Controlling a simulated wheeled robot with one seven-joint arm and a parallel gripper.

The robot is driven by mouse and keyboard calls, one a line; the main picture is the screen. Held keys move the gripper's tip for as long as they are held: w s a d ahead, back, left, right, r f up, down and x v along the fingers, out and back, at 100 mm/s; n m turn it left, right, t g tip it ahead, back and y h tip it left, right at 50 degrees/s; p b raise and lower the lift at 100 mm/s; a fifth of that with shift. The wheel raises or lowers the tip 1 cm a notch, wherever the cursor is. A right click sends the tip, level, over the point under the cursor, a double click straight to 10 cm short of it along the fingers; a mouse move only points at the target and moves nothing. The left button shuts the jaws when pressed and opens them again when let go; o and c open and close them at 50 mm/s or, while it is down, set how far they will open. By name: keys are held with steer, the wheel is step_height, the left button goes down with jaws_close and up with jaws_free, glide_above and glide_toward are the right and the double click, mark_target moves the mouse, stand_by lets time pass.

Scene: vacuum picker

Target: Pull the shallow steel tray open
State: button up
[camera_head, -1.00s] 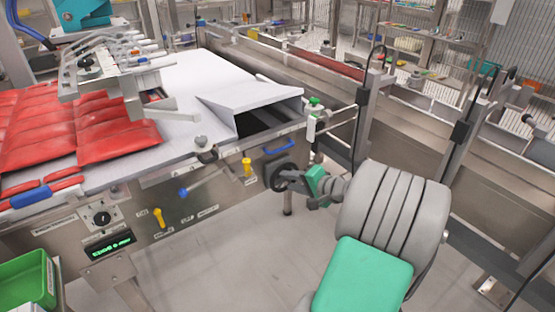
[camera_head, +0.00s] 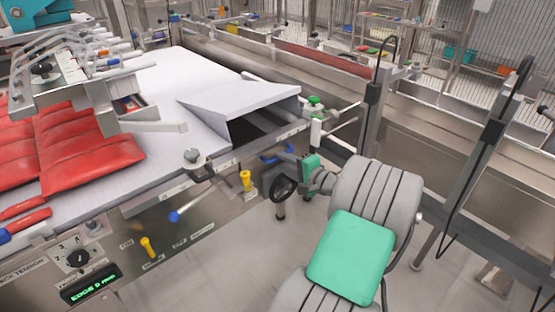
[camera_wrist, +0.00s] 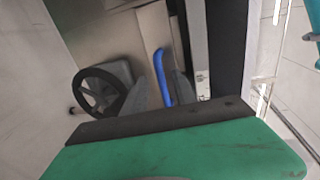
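The blue handle (camera_head: 275,156) sits on the steel front of the machine, below the dark opening under the white hood. I take the steel panel behind it (camera_wrist: 155,28) to be the tray's front; the rest of the tray is hidden. My gripper (camera_head: 287,157) is at the handle's right end in the head view, partly covering it. In the wrist view, the blue handle (camera_wrist: 162,78) shows upright between the two grey fingertips of my gripper (camera_wrist: 160,90). The fingers are apart, and I see no clear contact with the handle.
A black handwheel (camera_head: 283,188) stands close below my gripper. A yellow knob (camera_head: 246,181) and a blue-tipped lever (camera_head: 175,216) stick out to the left. The white hood (camera_head: 245,102) rises above. Open floor (camera_head: 235,255) lies in front of the machine.

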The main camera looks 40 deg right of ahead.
mark_target(276, 159)
steer(key=x, duration=0.3)
steer(key=shift+w+a, duration=0.1)
steer(key=shift+w, duration=0.25)
jaws_close()
steer(key=shift+s, duration=0.1)
stand_by(1.0)
